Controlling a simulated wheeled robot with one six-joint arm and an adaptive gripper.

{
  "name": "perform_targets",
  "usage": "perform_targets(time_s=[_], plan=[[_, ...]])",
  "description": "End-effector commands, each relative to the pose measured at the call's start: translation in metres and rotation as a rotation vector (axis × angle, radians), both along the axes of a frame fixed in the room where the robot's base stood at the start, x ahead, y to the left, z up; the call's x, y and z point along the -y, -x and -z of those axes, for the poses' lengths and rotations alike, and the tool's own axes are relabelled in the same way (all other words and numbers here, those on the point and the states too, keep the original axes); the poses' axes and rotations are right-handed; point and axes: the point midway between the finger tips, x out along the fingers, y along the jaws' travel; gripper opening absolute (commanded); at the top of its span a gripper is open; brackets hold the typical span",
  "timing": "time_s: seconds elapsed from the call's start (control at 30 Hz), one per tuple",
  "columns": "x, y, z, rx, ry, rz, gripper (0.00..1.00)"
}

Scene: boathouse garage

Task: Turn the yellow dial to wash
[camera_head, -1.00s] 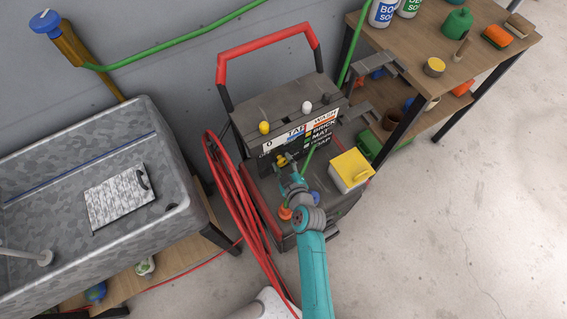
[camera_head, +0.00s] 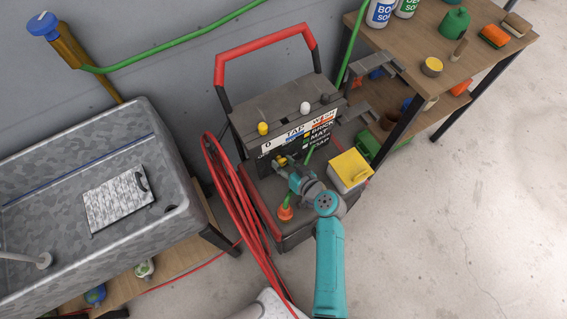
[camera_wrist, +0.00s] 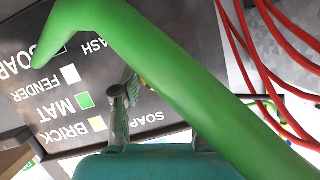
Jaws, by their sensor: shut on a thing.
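The pressure washer (camera_head: 262,110) stands against the wall, its sloped front panel marked 0, TAP and WASH. The yellow dial (camera_head: 280,161) is low on the panel's front, below the TAP and 0 lettering. My gripper (camera_head: 286,164) is at the dial and shut on it, the wrist reaching in from the lower right. In the wrist view my gripper (camera_wrist: 119,105) is in front of the panel, and a green hose (camera_wrist: 150,60) crosses and hides most of the jaws and dial. The dial's pointer cannot be made out.
A yellow knob (camera_head: 263,128) and a white knob (camera_head: 305,107) stand on the washer's top. A yellow-lidded box (camera_head: 349,170) stands right of my wrist. Red hose loops (camera_head: 228,200) hang at left, beside a metal sink (camera_head: 165,215). A wooden bench (camera_head: 400,40) is at right.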

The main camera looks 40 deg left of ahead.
Motion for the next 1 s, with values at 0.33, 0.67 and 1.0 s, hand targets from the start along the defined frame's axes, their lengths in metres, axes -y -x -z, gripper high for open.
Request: perform_targets(time_s=[0.33, 0.67, 1.0], plan=[[0.0006, -0.0017, 0.0006, -0.181, -0.075, 0.000, 0.08], [0.0008, -0.0021, 0.0009, -0.237, -0.098, 0.000, 0.08], [0.0009, -0.0020, 0.0010, -0.239, -0.098, 0.001, 0.08]])
